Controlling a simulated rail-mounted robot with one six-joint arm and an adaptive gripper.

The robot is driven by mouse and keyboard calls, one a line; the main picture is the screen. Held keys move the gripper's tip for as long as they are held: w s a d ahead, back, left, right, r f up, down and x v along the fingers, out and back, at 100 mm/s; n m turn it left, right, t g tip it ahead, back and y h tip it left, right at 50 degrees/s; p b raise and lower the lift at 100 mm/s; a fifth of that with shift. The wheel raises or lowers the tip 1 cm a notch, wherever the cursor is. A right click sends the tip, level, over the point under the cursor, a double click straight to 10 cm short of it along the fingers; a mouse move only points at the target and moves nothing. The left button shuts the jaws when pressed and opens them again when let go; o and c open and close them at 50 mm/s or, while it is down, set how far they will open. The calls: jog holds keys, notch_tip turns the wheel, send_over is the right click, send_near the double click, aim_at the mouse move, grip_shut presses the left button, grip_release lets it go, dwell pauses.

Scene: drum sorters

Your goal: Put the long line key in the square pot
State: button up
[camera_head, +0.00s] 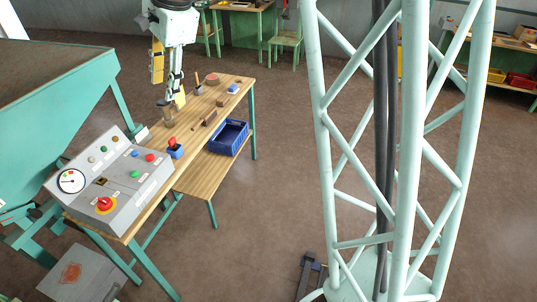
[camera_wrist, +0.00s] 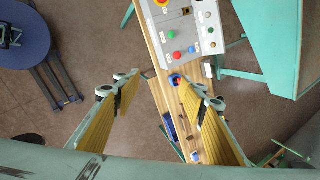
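My gripper (camera_head: 177,92) hangs over the wooden bench, pointing down. In the wrist view its two yellow-padded fingers (camera_wrist: 155,81) stand wide apart, with nothing held between them. A long dark bar (camera_head: 210,118) lies on the bench right of the gripper; it may be the long line key, but its detail is too small to tell. A small dark brown piece (camera_head: 194,127) lies close to it. A brownish pot-like thing (camera_head: 167,114) stands just below the gripper, partly covered by it. I cannot tell which thing is the square pot.
A grey control panel (camera_head: 112,172) fills the bench's near end, with a red joystick on a blue base (camera_head: 175,150) beside it. A blue crate (camera_head: 229,137) sits at the right on a lower shelf. Several small things, including a blue-white one (camera_head: 233,89), stand towards the far end.

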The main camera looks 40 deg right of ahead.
jog(key=s+r+n+h, duration=0.1)
jog(key=s+r+n, duration=0.35)
jog(key=s, duration=0.85)
jog(key=s+r+n, duration=0.4)
jog(key=s+r, duration=0.1)
jog(key=s, duration=0.7)
jog(key=s+d+f+n+h, duration=0.1)
jog(key=s+n, duration=0.6)
jog(key=s, duration=1.5)
notch_tip(320, 180, down, 2)
jog(key=shift+s+d+f+n, duration=0.1)
jog(key=shift+s+d+n, duration=0.25)
jog(key=shift+d, duration=0.2)
jog(key=shift+w, duration=0.2)
